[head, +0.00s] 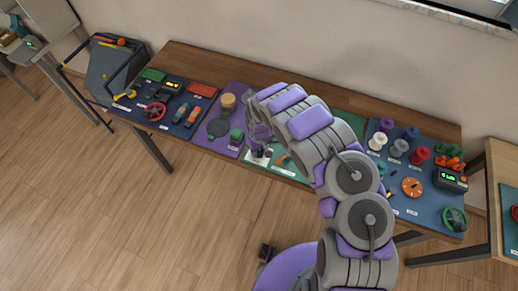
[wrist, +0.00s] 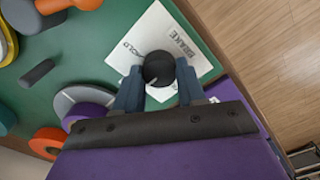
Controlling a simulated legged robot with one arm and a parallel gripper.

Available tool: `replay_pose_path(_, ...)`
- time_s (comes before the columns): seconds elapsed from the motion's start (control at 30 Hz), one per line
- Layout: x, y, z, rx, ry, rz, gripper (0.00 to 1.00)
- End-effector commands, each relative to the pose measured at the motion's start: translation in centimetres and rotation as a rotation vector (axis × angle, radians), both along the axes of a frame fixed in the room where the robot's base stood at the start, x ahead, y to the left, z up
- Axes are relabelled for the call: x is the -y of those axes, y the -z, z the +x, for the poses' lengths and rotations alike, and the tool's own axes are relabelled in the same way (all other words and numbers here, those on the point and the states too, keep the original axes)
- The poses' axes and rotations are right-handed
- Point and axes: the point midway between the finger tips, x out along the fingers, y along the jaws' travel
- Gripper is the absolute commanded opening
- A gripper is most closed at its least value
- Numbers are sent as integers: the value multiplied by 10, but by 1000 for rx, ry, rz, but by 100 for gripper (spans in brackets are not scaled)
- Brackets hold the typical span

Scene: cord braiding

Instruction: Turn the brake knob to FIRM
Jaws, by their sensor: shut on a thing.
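The brake knob (wrist: 158,69) is round and black, with a pale pointer mark low on its rim in the wrist view. It sits on a white card (wrist: 150,32) printed with BRAKE and another word that looks like HOLD. The FIRM marking cannot be made out, and part of the card is hidden by my gripper. My gripper (wrist: 158,76) is shut on the brake knob, one finger on each side. In the head view my gripper (head: 260,147) is over the white card (head: 257,157) near the front edge of the table.
A grey disc with a purple hub (wrist: 88,107) lies close beside my left finger. Orange and grey parts lie on the green mat (wrist: 75,50). In the head view a purple mat (head: 232,96) is to the left and a blue mat (head: 425,212) to the right.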

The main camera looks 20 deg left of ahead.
Motion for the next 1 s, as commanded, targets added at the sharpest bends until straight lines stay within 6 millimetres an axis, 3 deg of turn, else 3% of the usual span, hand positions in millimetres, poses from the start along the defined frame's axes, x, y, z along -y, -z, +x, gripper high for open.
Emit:
replay_pose_path(0.2,-2,-2,3,9,1,6,9)
replay_pose_path(0.23,-2,-2,3,9,1,6,40)
replay_pose_path(0.5,0,-1,1,4,1,3,65)
replay_pose_path(0.77,1,-3,1,2,2,3,65)
replay_pose_path(1.0,1,-29,2,7,2,2,65)
